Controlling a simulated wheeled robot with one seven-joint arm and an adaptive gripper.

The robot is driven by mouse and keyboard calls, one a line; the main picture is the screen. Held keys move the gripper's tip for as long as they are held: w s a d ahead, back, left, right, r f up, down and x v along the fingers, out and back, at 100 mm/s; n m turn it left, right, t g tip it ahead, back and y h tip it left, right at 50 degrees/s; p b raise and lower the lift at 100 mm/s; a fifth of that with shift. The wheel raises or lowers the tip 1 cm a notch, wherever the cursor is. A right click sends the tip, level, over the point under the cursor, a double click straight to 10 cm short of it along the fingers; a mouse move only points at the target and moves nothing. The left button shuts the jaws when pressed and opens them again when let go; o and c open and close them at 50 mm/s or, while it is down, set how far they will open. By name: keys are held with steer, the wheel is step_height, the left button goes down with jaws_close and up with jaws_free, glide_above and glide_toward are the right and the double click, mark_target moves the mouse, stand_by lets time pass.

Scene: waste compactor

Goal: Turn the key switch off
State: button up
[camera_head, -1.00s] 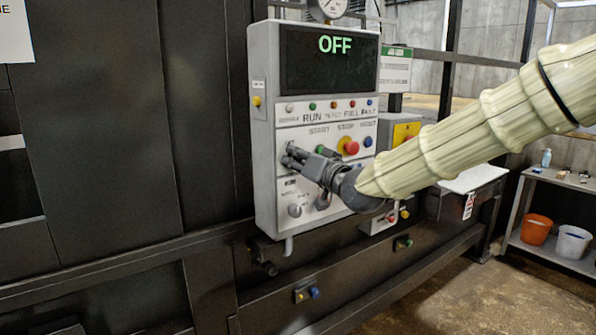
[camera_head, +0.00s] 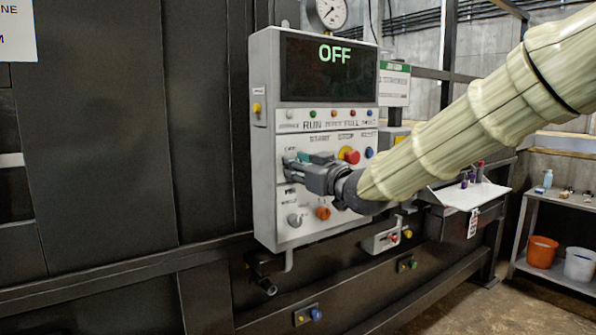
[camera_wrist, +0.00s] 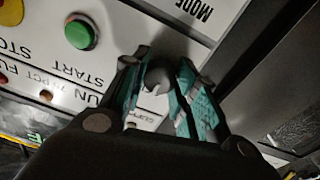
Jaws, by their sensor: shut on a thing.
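The grey key switch (camera_wrist: 157,80) sits between the two fingers of my gripper (camera_wrist: 160,72) in the wrist view. My gripper is shut on it, with teal pads on either side. In the head view my gripper (camera_head: 293,166) is at the left edge of the white control panel (camera_head: 263,205), and its fingers hide the switch there. The dark display (camera_head: 328,80) at the top of the panel reads OFF in green.
A red button (camera_head: 351,156) on a yellow base and a blue button (camera_head: 369,152) are right of my gripper. A grey knob (camera_head: 294,220) and an orange knob (camera_head: 322,213) are below. A green button (camera_wrist: 80,33) is close to my fingers in the wrist view.

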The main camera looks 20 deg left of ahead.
stand_by(0.4)
steer(key=o, duration=1)
steer(key=v, duration=1.2)
